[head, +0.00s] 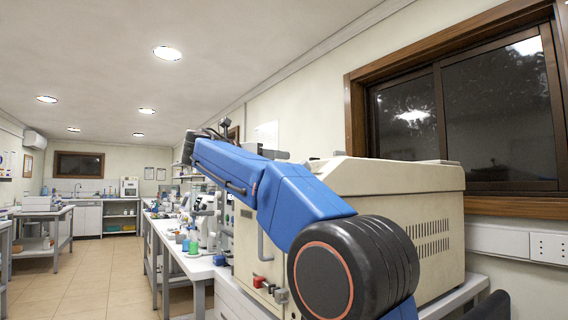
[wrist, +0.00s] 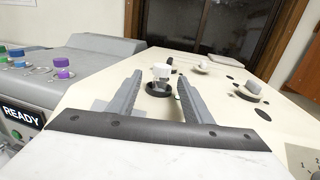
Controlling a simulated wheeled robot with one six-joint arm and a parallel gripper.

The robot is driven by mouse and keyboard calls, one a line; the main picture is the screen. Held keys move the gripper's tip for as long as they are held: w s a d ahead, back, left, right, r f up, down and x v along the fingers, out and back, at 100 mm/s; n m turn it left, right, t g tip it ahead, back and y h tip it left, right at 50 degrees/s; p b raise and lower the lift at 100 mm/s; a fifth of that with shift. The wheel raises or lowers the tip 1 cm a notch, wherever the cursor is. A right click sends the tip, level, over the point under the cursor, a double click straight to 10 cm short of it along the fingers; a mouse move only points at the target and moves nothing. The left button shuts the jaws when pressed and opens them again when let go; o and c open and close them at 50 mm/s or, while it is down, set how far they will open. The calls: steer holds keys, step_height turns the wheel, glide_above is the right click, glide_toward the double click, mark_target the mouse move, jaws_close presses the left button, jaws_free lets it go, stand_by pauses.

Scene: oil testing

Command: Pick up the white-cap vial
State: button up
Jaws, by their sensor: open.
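A small white-capped vial (wrist: 161,71) stands upright in a black ring (wrist: 159,89) on the cream top of a machine in the wrist view. My gripper (wrist: 159,76) is open, with one grey finger on each side of the vial in the picture. I see no contact between fingers and vial; how far the fingertips are from it in depth is unclear. In the head view, the end of my arm is over the beige machine side and the vial cannot be made out.
The cream machine top (wrist: 222,113) has several dark holes. A grey-white knob-like piece (wrist: 250,91) stands right, and a small white piece (wrist: 204,66) farther back. A grey device (wrist: 72,68) with green, blue and purple caps stands left. The beige machine (head: 390,185) sits below the window.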

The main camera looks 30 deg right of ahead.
steer(key=x, duration=0.4)
steer(key=shift+d+r, duration=0.1)
steer(key=shift+r, duration=0.1)
steer(key=shift+c, duration=0.7)
jaws_close()
